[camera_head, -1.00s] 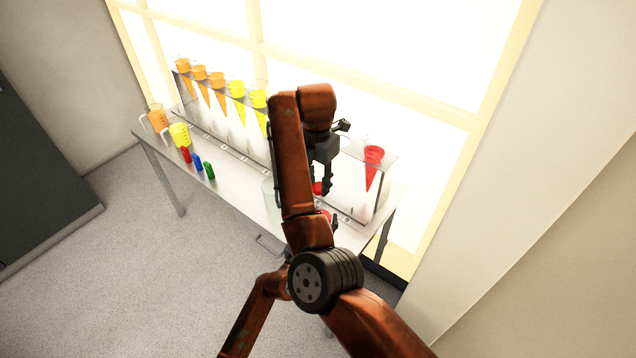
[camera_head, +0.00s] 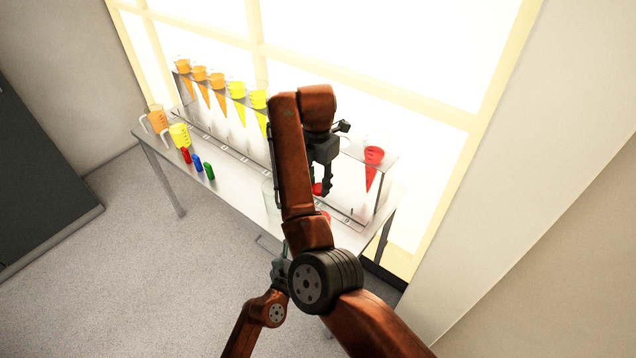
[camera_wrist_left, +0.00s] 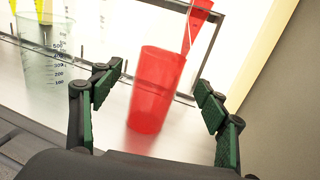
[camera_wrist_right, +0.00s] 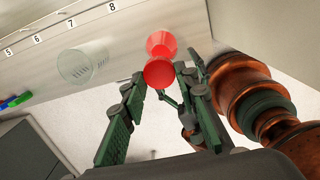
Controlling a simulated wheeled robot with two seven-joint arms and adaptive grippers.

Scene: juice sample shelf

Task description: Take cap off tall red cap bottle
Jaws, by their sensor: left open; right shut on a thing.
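A red tapered container (camera_wrist_left: 155,90) stands between the spread fingers of my left gripper (camera_wrist_left: 155,105) in the left wrist view, apart from both. In the right wrist view a round red end (camera_wrist_right: 158,72) lies between the fingertips of my right gripper (camera_wrist_right: 162,80), which is shut on it. More red shows just behind it. In the head view, red (camera_head: 317,188) shows below my right gripper (camera_head: 327,185). My left gripper (camera_head: 280,265) is partly hidden by my right arm. No cap can be told apart from the red body.
A clear graduated beaker (camera_wrist_left: 45,65) stands left of the red container. A rack (camera_head: 250,162) with several coloured funnels runs along the back of the table.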

